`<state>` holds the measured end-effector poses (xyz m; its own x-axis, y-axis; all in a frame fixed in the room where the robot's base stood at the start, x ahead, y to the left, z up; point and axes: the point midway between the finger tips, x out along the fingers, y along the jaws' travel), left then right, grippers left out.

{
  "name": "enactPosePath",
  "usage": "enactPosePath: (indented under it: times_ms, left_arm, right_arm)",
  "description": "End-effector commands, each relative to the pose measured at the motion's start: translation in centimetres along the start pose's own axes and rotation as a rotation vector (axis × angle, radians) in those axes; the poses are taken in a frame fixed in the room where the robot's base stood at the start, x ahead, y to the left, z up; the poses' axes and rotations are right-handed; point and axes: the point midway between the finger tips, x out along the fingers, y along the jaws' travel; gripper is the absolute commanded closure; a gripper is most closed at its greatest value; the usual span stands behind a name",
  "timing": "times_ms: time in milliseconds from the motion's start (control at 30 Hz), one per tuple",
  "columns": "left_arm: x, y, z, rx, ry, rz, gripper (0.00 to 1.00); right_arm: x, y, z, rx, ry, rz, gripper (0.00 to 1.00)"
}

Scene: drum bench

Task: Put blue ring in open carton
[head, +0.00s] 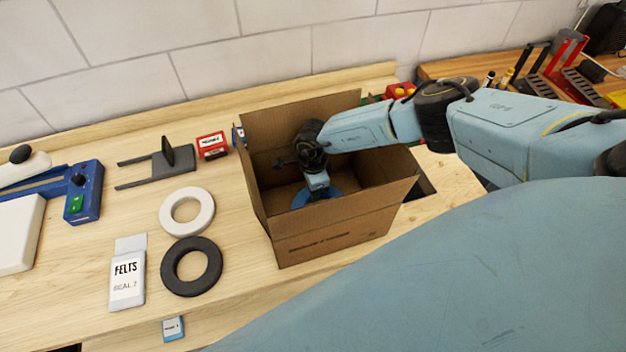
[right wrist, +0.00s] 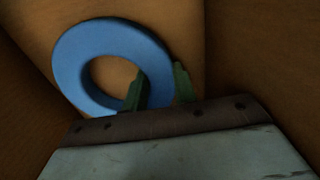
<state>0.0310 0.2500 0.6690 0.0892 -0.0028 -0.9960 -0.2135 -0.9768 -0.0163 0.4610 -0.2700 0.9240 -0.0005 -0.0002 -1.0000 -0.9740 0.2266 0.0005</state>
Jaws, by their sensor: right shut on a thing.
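The open carton (head: 330,238) is a brown cardboard box with its flaps up, standing on the bench in the middle of the head view. My right gripper (head: 318,188) reaches down inside it. The blue ring (head: 302,198) shows partly below the gripper, inside the carton. In the right wrist view the blue ring (right wrist: 75,65) lies between brown carton walls, and my right gripper (right wrist: 158,88) is shut on its near rim, with one finger through the hole and one outside. The carton's front wall hides part of the ring in the head view. My left gripper is not in view.
A white ring (head: 169,225) and a black ring (head: 172,282) lie left of the carton, beside a FELTS packet (head: 127,290). A red box (head: 212,146) and a grey forked tool (head: 145,171) lie behind them. The wall closes off the back.

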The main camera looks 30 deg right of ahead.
Motion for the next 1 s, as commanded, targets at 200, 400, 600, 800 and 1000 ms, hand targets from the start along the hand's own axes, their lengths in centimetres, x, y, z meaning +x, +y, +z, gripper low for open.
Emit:
enactPosePath:
  times_ms: [200, 400, 600, 800, 1000]
  left_arm:
    - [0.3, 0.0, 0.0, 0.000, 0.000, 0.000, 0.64]
    - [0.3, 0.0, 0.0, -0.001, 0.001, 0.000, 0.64]
    - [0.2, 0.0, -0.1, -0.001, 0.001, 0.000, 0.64]
    - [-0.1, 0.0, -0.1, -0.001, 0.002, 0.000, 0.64]
    - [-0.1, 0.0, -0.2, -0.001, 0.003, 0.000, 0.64]
  right_arm:
    - [0.3, 0.0, 0.0, 0.000, 0.000, 0.000, 0.63]
    - [0.2, 0.0, 0.0, 0.000, 0.000, 0.000, 0.51]
    - [0.1, 0.0, 0.0, 0.000, 0.000, 0.000, 0.51]
    - [-1.5, -0.1, 0.0, -0.001, -0.002, -0.001, 0.51]
    - [-5.2, -0.1, 0.0, -0.002, -0.002, -0.004, 0.51]
